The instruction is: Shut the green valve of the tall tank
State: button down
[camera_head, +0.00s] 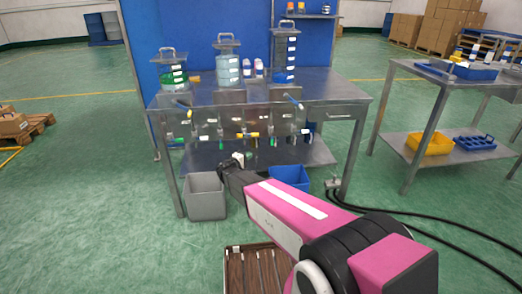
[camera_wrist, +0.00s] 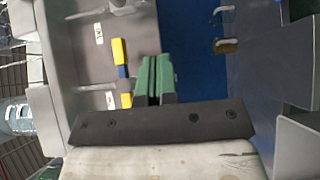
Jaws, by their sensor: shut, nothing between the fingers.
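The tall tank (camera_head: 285,55) stands at the right end of the steel bench, a dark column with white labels and a top handle. Small valves hang from the bench front below the tanks. A small green handle (camera_head: 274,141) shows below the tall tank; it is too small to read its angle. My gripper (camera_head: 238,160) is in front of the bench, left of that handle and lower in the picture. In the wrist view its two green fingers (camera_wrist: 157,78) lie side by side, shut and empty. Yellow valve parts (camera_wrist: 119,51) appear just left of them.
Two shorter tanks, one green (camera_head: 173,73) and one pale blue (camera_head: 228,68), stand left on the bench (camera_head: 340,90). A grey bin (camera_head: 205,195) and a blue bin (camera_head: 290,176) sit low in front. A side table (camera_head: 400,147) stands right.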

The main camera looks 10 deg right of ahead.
aim_at(272, 137)
jog(key=s+d+x, duration=0.2)
jog(key=x, duration=1)
jog(key=shift+w+d, duration=0.15)
jog(key=shift+d, duration=0.05)
jog(key=shift+f, duration=0.1)
